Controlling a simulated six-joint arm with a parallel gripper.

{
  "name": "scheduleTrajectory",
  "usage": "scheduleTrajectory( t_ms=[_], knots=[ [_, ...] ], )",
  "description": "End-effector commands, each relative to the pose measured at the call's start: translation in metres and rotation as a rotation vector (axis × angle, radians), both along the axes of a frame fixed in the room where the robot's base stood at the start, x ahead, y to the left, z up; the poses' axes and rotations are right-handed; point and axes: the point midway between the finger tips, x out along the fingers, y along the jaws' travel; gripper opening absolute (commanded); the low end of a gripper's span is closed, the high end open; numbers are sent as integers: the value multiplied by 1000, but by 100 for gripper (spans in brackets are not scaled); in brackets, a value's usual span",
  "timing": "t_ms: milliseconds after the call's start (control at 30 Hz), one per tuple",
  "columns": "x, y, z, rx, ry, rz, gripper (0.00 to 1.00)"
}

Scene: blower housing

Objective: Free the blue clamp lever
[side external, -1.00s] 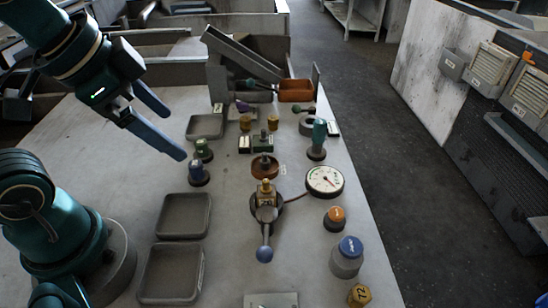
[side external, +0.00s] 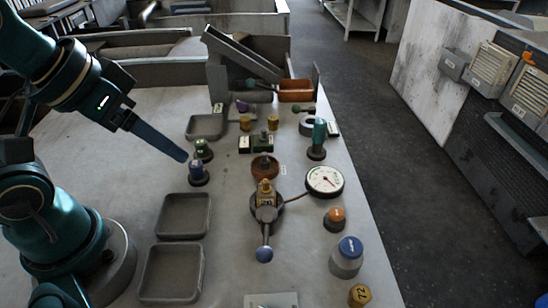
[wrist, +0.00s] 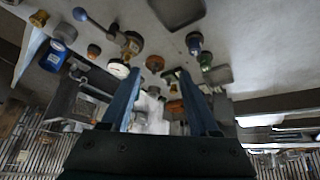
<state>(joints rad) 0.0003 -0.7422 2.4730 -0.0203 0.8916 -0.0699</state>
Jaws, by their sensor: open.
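The blue clamp lever (side external: 265,252) is a thin arm with a blue ball knob, pointing toward the front of the table from a clamp with a brass-coloured block (side external: 266,197). In the wrist view the lever (wrist: 82,16) shows at upper left, joined to the clamp (wrist: 130,43). My gripper (side external: 184,156) is to the left of and behind the lever in the side view, well apart from it. In the wrist view my gripper (wrist: 160,72) has its two blue fingers apart with nothing held between them. One finger hides the other in the side view.
A blue-topped knob (side external: 197,172) and a green one (side external: 203,150) stand close to my fingertips. A dial gauge (side external: 325,181) and a blue-capped jar (side external: 347,256) stand right of the clamp. Two grey trays (side external: 184,216) (side external: 171,272) lie to its left.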

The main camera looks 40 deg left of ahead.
Motion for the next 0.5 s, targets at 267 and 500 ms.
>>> scheduleTrajectory(
  t_ms=[267,500],
  knots=[
    [35,-44,5,-162,115,33,61],
    [51,-104,-25,-224,312,-1,61]
  ],
)
